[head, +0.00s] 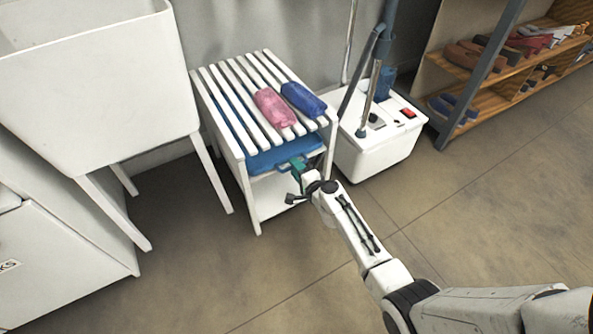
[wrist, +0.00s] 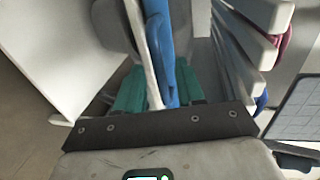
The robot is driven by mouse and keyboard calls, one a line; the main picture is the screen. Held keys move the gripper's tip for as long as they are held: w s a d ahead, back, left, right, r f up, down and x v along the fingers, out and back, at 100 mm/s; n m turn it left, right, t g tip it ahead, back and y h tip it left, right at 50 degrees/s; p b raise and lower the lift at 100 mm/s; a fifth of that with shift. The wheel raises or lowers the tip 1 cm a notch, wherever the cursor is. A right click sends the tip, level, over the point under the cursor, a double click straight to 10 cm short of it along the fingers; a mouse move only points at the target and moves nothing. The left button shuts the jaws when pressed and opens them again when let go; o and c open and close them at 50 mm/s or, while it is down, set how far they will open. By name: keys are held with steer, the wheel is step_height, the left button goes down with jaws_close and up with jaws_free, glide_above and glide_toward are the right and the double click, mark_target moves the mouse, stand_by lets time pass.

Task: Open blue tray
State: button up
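The blue tray (head: 285,154) sits under the slatted top of a small white stand (head: 240,160), level, with its front edge showing. My gripper (head: 299,166) is at the right part of that front edge, its teal fingers overlapping it in the head view. In the wrist view my gripper's teal fingers (wrist: 167,88) lie on either side of the tray's blue edge (wrist: 160,45) and a thin white strip beside it. The gap is nearly filled, but I cannot tell whether the fingers press on the tray. The tray's inside is mostly hidden by the slats.
A pink roll (head: 273,108) and a blue roll (head: 303,99) lie on the slats. A white wheeled-looking box (head: 375,145) with poles stands close on the right. A white bin on legs (head: 95,90) stands on the left. The floor in front (head: 250,270) is clear.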

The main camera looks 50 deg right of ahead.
steer(key=shift+c, duration=0.5)
jaws_close()
